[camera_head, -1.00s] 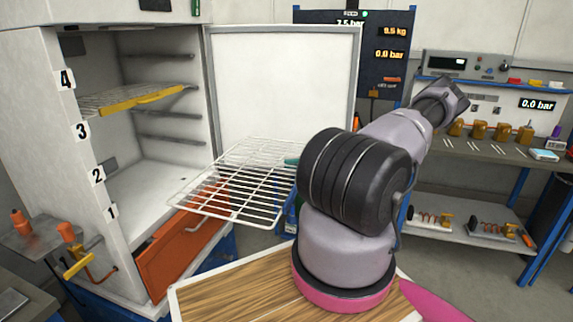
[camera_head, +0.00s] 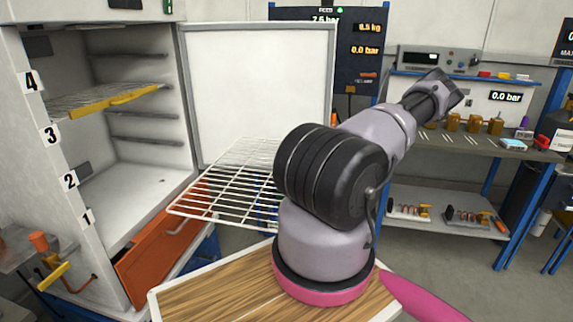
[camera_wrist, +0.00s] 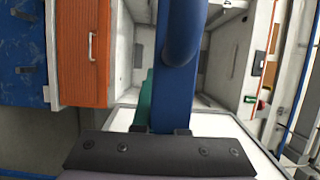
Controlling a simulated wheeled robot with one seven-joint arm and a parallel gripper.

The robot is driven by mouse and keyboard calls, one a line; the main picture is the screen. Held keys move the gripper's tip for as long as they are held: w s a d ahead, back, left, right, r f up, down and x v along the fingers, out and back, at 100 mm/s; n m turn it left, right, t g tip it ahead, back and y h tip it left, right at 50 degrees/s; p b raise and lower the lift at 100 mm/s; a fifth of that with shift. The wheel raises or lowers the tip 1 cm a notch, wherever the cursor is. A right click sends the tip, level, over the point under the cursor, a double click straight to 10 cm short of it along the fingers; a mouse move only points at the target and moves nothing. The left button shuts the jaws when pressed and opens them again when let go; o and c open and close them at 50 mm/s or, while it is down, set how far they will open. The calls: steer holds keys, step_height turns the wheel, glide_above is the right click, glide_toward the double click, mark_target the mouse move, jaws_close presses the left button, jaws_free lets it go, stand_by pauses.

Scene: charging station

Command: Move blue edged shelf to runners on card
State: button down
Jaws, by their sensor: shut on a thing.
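In the head view a white wire shelf (camera_head: 232,178) hangs level in the air in front of the open cabinet (camera_head: 140,190), apart from it. Its right end is hidden behind my arm, and so is my gripper. In the wrist view my gripper (camera_wrist: 174,131) is shut on a blue bar (camera_wrist: 178,85), which looks like the shelf's blue edge. Inside the cabinet, several empty runners (camera_head: 145,141) show on the right wall. Labels 1 to 4 (camera_head: 70,181) run up the front edge. I cannot make out a card.
A yellow-edged shelf (camera_head: 105,101) sits in the cabinet between labels 3 and 4. The white door (camera_head: 258,90) stands open on the right. An orange drawer (camera_head: 160,260) is below, and a wooden-topped surface (camera_head: 215,300) is in front. A workbench (camera_head: 480,145) stands at the right.

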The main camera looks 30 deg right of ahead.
steer(key=s+d, duration=1.3)
steer(key=shift+s, duration=0.4)
stand_by(0.9)
steer(key=shift+a, duration=0.1)
